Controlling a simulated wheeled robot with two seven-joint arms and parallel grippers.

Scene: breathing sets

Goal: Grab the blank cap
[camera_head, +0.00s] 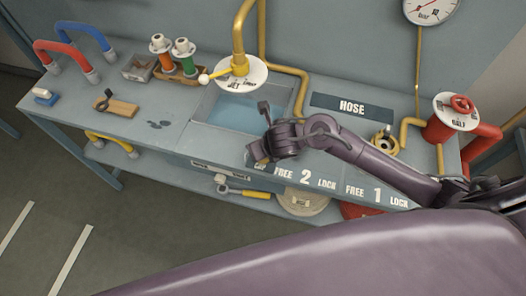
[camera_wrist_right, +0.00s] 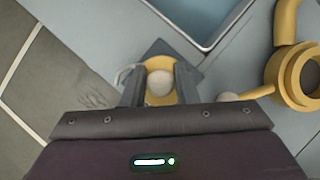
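The blank cap (camera_wrist_right: 128,101) appears to be the yellow round piece with a whitish knob in the right wrist view. A bit of yellow also shows at my right gripper (camera_head: 259,154) in the head view, by the table's front edge near the basin. In the right wrist view the fingers of my right gripper (camera_wrist_right: 161,83) lie on both sides of the knob and appear to touch it. Whether the cap is clear of the surface behind it cannot be told. My left gripper is not in view.
The basin (camera_head: 236,112) lies behind my right gripper. A yellow fitting (camera_head: 385,141) and red valve (camera_head: 455,112) stand to the right.

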